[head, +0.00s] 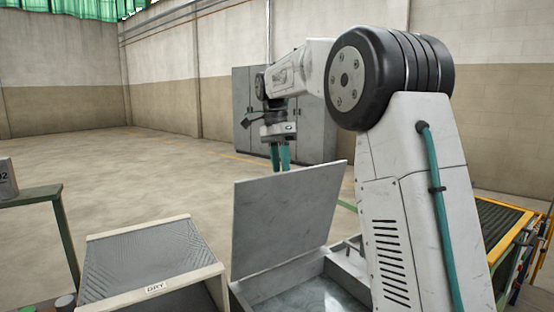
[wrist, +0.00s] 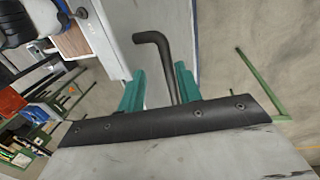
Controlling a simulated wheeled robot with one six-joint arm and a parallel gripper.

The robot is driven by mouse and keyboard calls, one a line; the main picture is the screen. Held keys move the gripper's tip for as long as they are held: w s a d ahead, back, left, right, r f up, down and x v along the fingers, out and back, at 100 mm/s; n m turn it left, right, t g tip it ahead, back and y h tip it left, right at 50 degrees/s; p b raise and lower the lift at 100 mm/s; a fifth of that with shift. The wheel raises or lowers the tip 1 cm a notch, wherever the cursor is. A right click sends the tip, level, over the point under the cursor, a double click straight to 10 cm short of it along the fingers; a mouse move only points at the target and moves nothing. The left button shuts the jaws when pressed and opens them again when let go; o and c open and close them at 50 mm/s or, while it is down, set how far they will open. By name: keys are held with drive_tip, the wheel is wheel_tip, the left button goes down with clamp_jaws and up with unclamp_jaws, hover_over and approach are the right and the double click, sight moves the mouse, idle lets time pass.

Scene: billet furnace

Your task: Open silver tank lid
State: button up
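The silver tank (head: 312,265) stands at the bottom centre of the head view, partly hidden by my arm. Its flat grey lid (head: 287,220) is raised steeply, and the inside of the tank shows. My gripper (head: 280,165) has teal fingers pointing down behind the lid's upper edge. In the wrist view, the fingers (wrist: 160,88) are apart, with a dark bent handle (wrist: 168,68) between them, closer to the right finger. A pale panel, likely the lid, lies behind the handle. I cannot tell whether the handle touches a finger.
A slanted mesh-topped box marked DRY (head: 150,262) stands left of the tank. A green-framed table (head: 35,195) is at the far left. A yellow-edged conveyor (head: 500,225) lies at right. Grey cabinets (head: 243,100) stand at the back wall. The floor at left is open.

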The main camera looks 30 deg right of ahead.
drive_tip(key=w+r, duration=0.3)
drive_tip(key=w, duration=0.5)
drive_tip(key=shift+a+r, duration=0.15)
drive_tip(key=shift+r, duration=0.05)
idle(0.4)
drive_tip(key=shift+c, duration=0.3)
